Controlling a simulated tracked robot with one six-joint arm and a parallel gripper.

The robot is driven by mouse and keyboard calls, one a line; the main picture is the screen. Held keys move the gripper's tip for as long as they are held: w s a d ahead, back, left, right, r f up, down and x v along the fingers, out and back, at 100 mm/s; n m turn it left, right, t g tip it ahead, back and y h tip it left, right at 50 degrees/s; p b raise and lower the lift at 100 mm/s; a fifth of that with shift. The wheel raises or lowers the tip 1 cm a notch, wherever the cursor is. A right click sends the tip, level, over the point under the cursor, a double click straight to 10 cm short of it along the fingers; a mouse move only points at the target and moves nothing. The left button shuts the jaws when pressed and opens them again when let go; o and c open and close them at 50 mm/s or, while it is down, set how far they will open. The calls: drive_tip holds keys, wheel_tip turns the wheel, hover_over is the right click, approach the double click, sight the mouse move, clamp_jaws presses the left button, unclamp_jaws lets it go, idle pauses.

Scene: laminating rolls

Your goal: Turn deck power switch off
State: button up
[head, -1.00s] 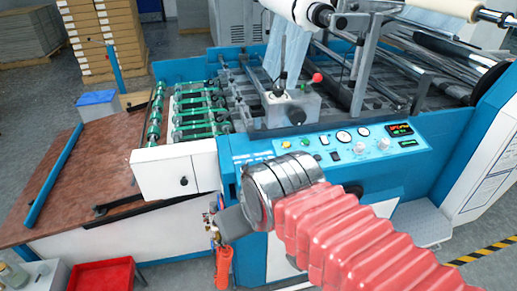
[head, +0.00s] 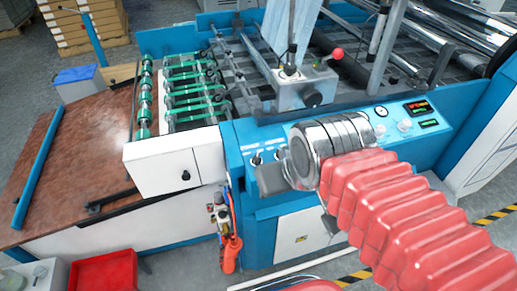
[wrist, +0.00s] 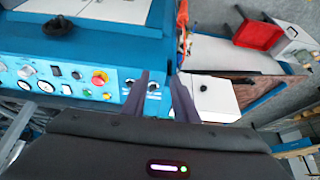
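The blue control panel (wrist: 70,75) carries a red button (wrist: 99,78), gauges and small switches in the wrist view. Two small dark selector switches (wrist: 153,87) sit at the panel's end by my gripper, one roughly between its fingers in the picture. No label is readable, so I cannot tell which is the deck power switch. My gripper (wrist: 161,78) is open, with two dark fingers apart and nothing visibly held. I cannot tell whether a finger touches the panel. In the head view, my arm hides the panel's middle and the fingers.
A white box front with a black knob (head: 186,175) projects left of the panel. A red-knobbed lever (head: 337,53) stands above it. An orange fitting (head: 231,253) hangs below the panel. A red tray (head: 103,271) lies at lower left.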

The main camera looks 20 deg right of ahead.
drive_tip(key=shift+r, duration=0.1)
wheel_tip(320, 180, up, 4)
drive_tip(key=f+m+g+y, duration=0.1)
drive_tip(key=m+g, duration=0.4)
drive_tip(key=m, duration=0.1)
hover_over(257, 156)
drive_tip(key=d, duration=0.2)
drive_tip(key=shift+s+a+r, duration=0.2)
drive_tip(key=shift+s+r, duration=0.05)
drive_tip(key=shift+s, duration=0.2)
drive_tip(key=f, duration=0.4)
drive_tip(key=a+f, duration=0.1)
drive_tip(key=f, duration=0.8)
drive_tip(key=shift+w+a+f, duration=0.15)
drive_tip(key=shift+w+f, duration=0.2)
drive_tip(key=shift+c, duration=0.7)
